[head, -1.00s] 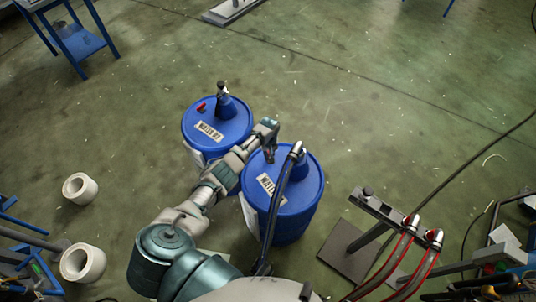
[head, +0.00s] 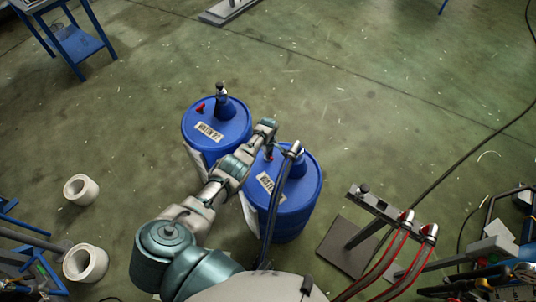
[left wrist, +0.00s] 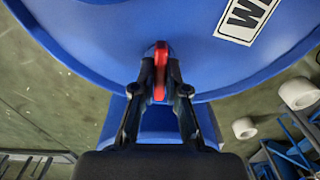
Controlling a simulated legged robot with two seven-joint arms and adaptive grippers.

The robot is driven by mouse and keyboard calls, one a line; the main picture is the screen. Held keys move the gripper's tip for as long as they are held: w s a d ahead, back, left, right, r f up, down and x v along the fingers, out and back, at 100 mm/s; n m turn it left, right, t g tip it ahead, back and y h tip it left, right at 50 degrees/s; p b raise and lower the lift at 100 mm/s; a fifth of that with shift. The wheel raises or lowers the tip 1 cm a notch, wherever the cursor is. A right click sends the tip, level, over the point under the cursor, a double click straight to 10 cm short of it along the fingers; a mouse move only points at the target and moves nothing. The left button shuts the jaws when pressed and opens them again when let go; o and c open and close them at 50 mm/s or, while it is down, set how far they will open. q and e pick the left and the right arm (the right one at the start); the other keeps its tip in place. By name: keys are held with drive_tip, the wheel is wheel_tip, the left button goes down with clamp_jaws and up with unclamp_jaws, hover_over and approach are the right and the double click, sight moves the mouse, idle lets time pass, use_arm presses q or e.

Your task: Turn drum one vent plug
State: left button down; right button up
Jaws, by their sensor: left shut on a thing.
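Two blue drums stand side by side in the head view. The nearer right drum (head: 307,200) has a white label and a hose fitting on its lid. Its red vent plug (head: 269,156) sits near the lid's rim. My left gripper (head: 269,148) reaches over this drum from the left. In the left wrist view its fingers (left wrist: 161,86) are shut on the red plug (left wrist: 160,66), which stands upright between the tips and is partly hidden by them. The other drum (head: 235,128) has its own red plug (head: 200,108), untouched. My right gripper is not in view.
A dark hose (head: 271,210) rises to the nearer drum's fitting. A metal stand (head: 352,240) with red hoses is at the right. The floor behind the drums is clear.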

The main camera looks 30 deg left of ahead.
use_arm(q)
drive_tip(key=shift+w+r, duration=0.15)
idle(0.4)
drive_tip(key=c, duration=1.2)
unclamp_jaws()
wheel_tip(320, 180, up, 12)
drive_tip(key=shift+f, duration=0.2)
drive_tip(key=shift+a, duration=0.1)
